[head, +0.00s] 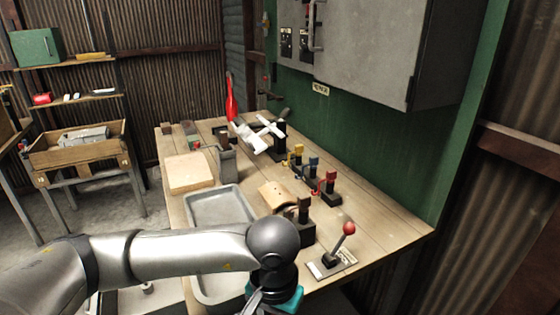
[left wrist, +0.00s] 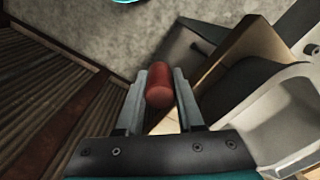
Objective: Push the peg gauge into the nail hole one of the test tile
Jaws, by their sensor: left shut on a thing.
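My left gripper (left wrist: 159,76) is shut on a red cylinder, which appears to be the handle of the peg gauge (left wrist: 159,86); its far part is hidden. In the head view the left wrist sits at the bottom, in front of the bench's near edge, and the fingers are cut off by the frame. A tan, curved piece that looks like the test tile (head: 272,194) lies on the bench beyond my wrist, beside a dark block. Its nail holes are too small to make out. The peg is apart from it. My right gripper is not in view.
A grey tray (head: 186,213) lies left of the tile, partly behind my arm. A lever with a red knob (head: 348,229) stands at the right front. Yellow, blue and red-topped fixtures (head: 313,171) stand behind the tile. A pale slab (head: 189,171) lies at the left.

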